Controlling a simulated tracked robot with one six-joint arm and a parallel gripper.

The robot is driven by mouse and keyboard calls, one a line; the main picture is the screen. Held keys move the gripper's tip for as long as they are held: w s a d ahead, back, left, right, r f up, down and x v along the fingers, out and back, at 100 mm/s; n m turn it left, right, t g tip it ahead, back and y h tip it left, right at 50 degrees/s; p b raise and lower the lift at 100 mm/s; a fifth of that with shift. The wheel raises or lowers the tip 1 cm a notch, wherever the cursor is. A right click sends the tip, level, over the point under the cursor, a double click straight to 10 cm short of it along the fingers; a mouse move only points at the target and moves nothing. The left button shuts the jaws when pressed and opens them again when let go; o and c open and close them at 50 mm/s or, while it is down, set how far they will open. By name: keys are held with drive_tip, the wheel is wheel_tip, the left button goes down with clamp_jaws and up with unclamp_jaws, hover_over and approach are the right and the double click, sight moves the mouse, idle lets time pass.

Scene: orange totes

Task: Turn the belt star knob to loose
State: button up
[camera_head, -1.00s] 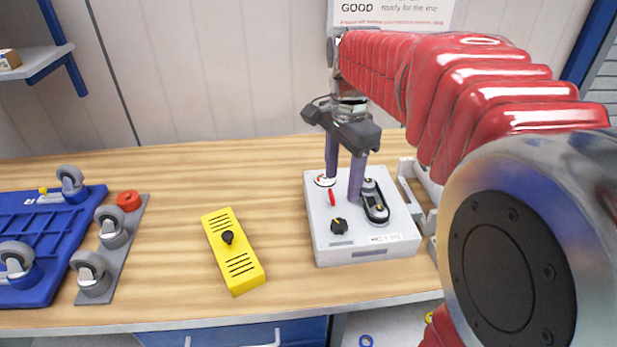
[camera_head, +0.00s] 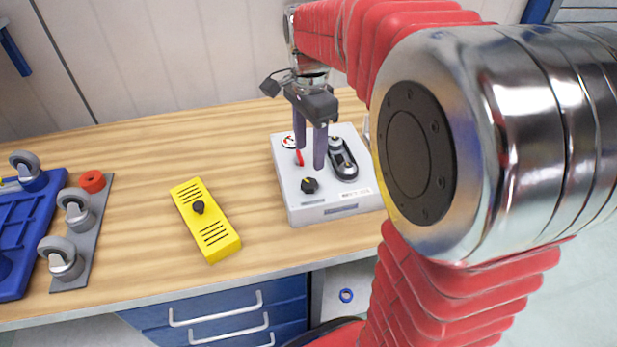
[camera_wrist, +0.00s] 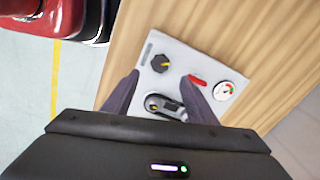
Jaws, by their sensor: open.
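A black star knob (camera_head: 310,185) with a yellow mark stands on the front of a white box (camera_head: 330,208). In the wrist view, the knob (camera_wrist: 160,63) shows ahead of and between my fingers, and its yellow mark can be seen. A black belt unit (camera_head: 343,158) with two pulleys is on the same box, partly covered in the wrist view (camera_wrist: 163,106). My gripper (camera_head: 310,160) is open, pointing down over the box, a little behind the knob in the head view. Nothing is between its fingers (camera_wrist: 160,80); I see no contact.
A red lever (camera_wrist: 198,80) and a round gauge (camera_wrist: 224,90) are on the box near the fingers. A yellow slotted cover (camera_head: 206,220) with a black knob lies left of the box. Casters on a grey plate (camera_head: 85,235) and a blue tray are farther left. Bare wood lies between.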

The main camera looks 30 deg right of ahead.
sight(309, 183)
wheel_tip(309, 183, down, 10)
drive_tip(key=shift+r, duration=0.1)
idle(0.4)
drive_tip(key=shift+c, duration=0.6)
drive_tip(key=c, duration=0.9)
